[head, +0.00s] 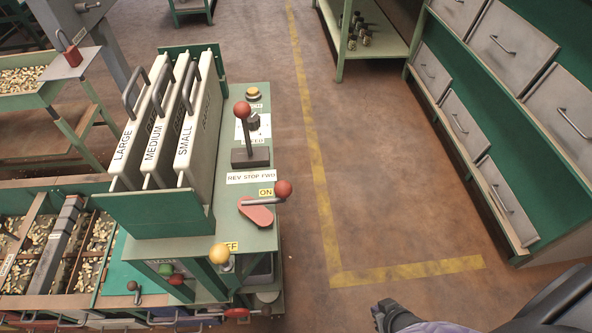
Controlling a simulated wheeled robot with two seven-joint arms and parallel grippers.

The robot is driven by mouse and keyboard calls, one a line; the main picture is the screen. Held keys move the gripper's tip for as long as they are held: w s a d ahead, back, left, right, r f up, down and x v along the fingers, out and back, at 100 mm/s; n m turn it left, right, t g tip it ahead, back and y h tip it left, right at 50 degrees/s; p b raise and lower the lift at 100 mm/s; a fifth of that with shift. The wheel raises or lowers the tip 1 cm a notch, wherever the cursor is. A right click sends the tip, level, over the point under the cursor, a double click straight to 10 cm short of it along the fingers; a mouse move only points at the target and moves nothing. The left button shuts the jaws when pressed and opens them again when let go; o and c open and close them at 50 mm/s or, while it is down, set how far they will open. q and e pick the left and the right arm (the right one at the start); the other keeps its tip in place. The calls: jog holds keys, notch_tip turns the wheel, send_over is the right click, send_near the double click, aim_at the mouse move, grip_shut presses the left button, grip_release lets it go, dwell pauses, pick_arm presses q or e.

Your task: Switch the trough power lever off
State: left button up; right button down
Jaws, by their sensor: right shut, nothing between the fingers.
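The power lever (266,203) sits on the right edge of the green control stand. Its red ball knob points right, beside the yellow ON label (266,192). Its red base plate (256,213) slants toward the front left. A yellow OFF label (231,246), partly covered, lies nearer the front edge of the stand. My right gripper (382,316) is shut and empty at the bottom edge, low and to the right of the stand, well apart from the lever. My left gripper is not in view.
A second red-knobbed lever (242,128) stands upright behind a REV STOP FWD label (251,177). Three labelled panels (196,120) rise at left. Drawers (509,200) line the right; floor between is clear.

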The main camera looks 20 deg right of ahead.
aim_at(264, 203)
jog(key=w+d+r+m+t+y, duration=0.15)
jog(key=w+r+t, duration=0.25)
jog(key=w+r, duration=0.5)
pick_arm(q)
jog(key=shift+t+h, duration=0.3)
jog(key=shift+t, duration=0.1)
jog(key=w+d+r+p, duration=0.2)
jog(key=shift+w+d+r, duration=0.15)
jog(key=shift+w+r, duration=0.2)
pick_arm(e)
jog(key=w+a+r+m+t+y, duration=0.1)
jog(key=w+r+y, duration=0.2)
jog(key=r, duration=0.4)
jog(key=w+a+r+m+t+y, duration=0.1)
jog(key=w+a+r+m+y, duration=0.1)
jog(key=r, duration=0.6)
jog(key=w+a+r+m+t+y, duration=0.1)
jog(key=w+a+r+y, duration=0.1)
jog(key=w+r+y, duration=0.2)
notch_tip(264, 203, up, 4)
jog(key=shift+a+m+t+y, duration=0.15)
jog(key=shift+m+t+y, duration=0.2)
jog(key=shift+y, duration=0.9)
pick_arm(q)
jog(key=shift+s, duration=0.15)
pick_arm(e)
jog(key=shift+w, duration=0.2)
